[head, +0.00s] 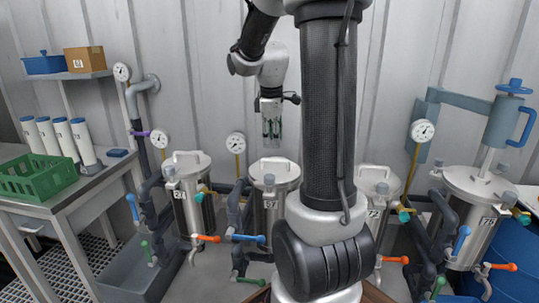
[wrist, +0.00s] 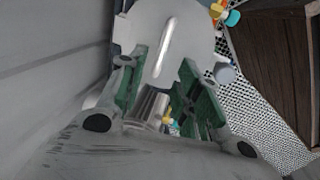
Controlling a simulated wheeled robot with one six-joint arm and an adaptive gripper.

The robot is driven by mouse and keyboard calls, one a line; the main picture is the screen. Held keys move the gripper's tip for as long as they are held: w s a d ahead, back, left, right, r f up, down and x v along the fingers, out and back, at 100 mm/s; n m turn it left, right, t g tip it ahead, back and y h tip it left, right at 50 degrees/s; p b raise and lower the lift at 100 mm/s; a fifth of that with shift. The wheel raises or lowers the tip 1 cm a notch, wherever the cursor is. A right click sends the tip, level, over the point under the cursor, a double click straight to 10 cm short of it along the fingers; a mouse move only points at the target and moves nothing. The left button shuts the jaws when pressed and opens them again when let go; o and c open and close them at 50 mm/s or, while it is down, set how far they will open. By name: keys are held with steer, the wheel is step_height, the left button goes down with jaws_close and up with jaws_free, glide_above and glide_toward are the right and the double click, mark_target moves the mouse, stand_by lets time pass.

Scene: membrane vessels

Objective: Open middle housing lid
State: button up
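A steel housing marked 57 (head: 271,205) stands in the row, left of my column. Its round lid (head: 262,176) is on, with a pale bar handle (head: 275,160) on top. My gripper (head: 272,132) hangs above this lid, pointing down, apart from it. In the wrist view the green-padded fingers (wrist: 162,78) are spread, with nothing held between them. A pale lid (wrist: 198,45) with a long bright handle (wrist: 165,47) lies beyond the fingertips. The lid's clamps are too small to make out.
Housing 21 (head: 194,212) stands to the left. Another housing (head: 378,204) stands right, partly behind my column, and a larger one (head: 474,225) at far right. Pressure gauges (head: 236,143), pipes and coloured valve handles (head: 206,238) crowd around. A bench with a green crate (head: 38,178) is at left.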

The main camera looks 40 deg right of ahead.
mark_target(273, 159)
steer(key=f, duration=0.4)
steer(key=d+f, duration=0.1)
steer(key=f, duration=0.1)
steer(key=shift+w+f, duration=0.3)
steer(key=shift+w, duration=0.1)
steer(key=shift+c, duration=0.2)
jaws_close()
